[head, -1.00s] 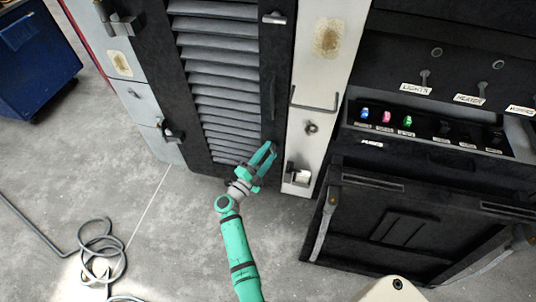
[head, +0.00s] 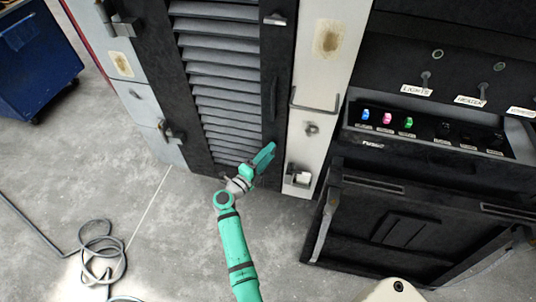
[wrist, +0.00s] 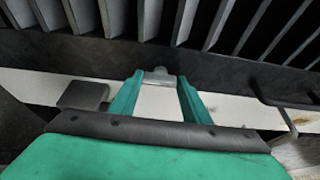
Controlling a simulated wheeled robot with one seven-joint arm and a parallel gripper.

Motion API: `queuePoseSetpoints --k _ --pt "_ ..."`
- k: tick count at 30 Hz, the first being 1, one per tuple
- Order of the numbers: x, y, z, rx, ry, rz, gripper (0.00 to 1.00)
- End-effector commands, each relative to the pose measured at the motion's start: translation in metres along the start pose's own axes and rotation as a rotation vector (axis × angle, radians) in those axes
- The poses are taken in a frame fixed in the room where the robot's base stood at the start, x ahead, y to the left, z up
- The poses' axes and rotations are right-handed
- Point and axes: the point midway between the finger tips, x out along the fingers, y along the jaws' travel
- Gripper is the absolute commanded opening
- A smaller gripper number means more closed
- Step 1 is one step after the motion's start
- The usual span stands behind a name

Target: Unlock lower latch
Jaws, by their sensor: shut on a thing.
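The lower latch (wrist: 158,75) shows in the wrist view as a small silver tab on the dark door edge. My gripper (wrist: 160,80) is shut on it, with one green finger on each side of the tab. In the head view my gripper (head: 270,148) is at the lower right of the black louvred door (head: 218,85) and hides the lower latch. The upper latch (head: 275,19) is a small light tab at the top right of the door, lying roughly sideways. The door looks closed.
A white post (head: 310,120) with a bracket (head: 299,175) stands right of the door. Further right are a panel of coloured fuses (head: 387,118) and a dark lowered flap (head: 400,225). A hose (head: 95,240) lies on the floor, with a blue cart (head: 35,55) at upper left.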

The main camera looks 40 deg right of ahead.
Motion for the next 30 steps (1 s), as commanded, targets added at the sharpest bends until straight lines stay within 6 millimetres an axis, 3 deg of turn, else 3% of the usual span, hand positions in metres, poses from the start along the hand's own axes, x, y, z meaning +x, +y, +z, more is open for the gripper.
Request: queuePoseSetpoints --k 5,6,8,20,30 --pt "0.002 0.0 -0.002 0.002 0.005 0.0 0.21" --pt "0.002 0.0 -0.002 0.002 0.005 0.0 0.5" --pt "0.002 0.0 -0.002 0.002 0.005 0.0 0.62" --pt "-0.007 0.0 0.0 0.0 -0.001 0.0 0.62" --pt "-0.065 0.0 -0.001 0.0 -0.001 -0.001 0.62"
